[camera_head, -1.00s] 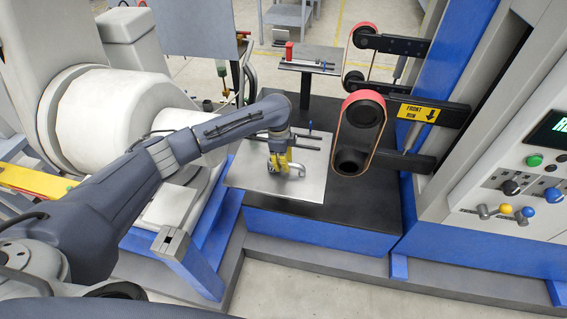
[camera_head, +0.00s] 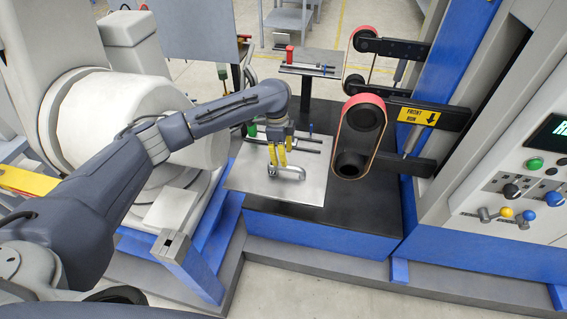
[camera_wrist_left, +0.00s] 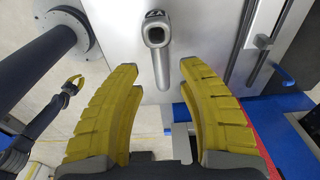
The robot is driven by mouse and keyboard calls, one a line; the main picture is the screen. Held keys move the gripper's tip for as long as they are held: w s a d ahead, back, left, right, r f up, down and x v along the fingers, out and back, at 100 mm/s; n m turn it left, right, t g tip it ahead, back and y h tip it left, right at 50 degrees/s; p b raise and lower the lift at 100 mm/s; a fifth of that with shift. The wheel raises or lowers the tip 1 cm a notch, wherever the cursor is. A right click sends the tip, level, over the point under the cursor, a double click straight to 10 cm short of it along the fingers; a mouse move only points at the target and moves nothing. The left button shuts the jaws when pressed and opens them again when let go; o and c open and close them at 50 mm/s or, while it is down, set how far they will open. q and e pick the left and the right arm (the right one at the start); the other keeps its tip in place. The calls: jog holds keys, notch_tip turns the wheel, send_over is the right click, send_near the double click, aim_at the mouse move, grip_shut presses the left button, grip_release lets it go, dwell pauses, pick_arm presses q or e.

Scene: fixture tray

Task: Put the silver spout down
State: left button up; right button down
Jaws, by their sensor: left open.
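The silver spout (camera_head: 286,172) lies on the bare metal fixture tray (camera_head: 305,192) in the head view. In the left wrist view the left gripper (camera_wrist_left: 160,75) is wide open, with a gap on both sides of the spout. My right gripper is not in the head view.
A dark clamp rail (camera_head: 305,143) with a blue handle (camera_head: 310,128) runs along the tray's back edge. A green knob (camera_head: 252,130) is at its left. The belt grinder (camera_head: 361,125) stands right of the tray. A second small table (camera_head: 312,60) is farther back.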

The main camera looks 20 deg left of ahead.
pick_arm(q)
notch_tip(320, 180, up, 6)
jog(key=shift+a, duration=0.3)
dwell(0.4)
